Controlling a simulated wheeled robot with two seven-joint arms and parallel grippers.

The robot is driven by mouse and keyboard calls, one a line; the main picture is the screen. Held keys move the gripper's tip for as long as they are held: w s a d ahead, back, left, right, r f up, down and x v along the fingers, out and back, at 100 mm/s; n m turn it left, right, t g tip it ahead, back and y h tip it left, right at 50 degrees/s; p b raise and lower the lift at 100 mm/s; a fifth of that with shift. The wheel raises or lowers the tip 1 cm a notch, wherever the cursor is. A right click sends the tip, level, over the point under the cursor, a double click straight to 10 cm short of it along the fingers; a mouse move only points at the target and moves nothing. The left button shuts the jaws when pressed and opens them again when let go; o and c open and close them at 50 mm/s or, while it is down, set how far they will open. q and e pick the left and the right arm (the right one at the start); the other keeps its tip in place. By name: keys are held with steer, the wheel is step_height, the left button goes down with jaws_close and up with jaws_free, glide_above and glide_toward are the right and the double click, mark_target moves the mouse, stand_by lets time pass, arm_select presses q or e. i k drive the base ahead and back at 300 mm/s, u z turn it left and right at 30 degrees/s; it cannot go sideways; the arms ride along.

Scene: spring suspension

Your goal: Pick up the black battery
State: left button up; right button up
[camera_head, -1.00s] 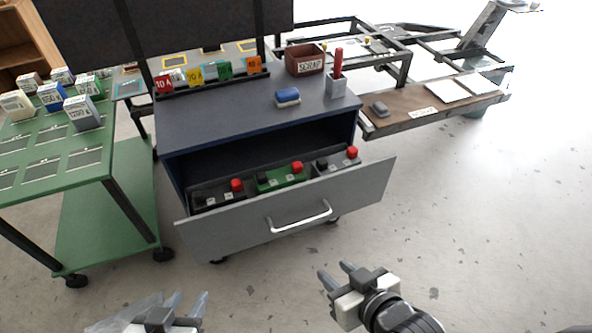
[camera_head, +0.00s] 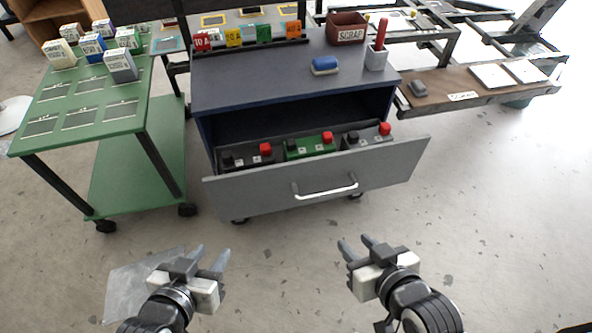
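The black battery (camera_head: 237,163) sits at the left end of the open drawer (camera_head: 255,194) of the dark blue cabinet (camera_head: 290,83). A black and a red terminal cap show on its top; the drawer front hides its lower part. My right gripper (camera_head: 356,243) is also open and empty, further right, in front of the drawer handle (camera_head: 325,191).
A green battery (camera_head: 310,147) and a grey battery (camera_head: 366,139) share the drawer. A green cart (camera_head: 95,115) with several small boxes stands left. Floor at right is clear.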

mark_target(261, 155)
steer(key=u, duration=2.65)
steer(key=i, duration=1)
steer(key=z, duration=2.4)
steer(key=i, duration=0.5)
steer(key=z, duration=0.1)
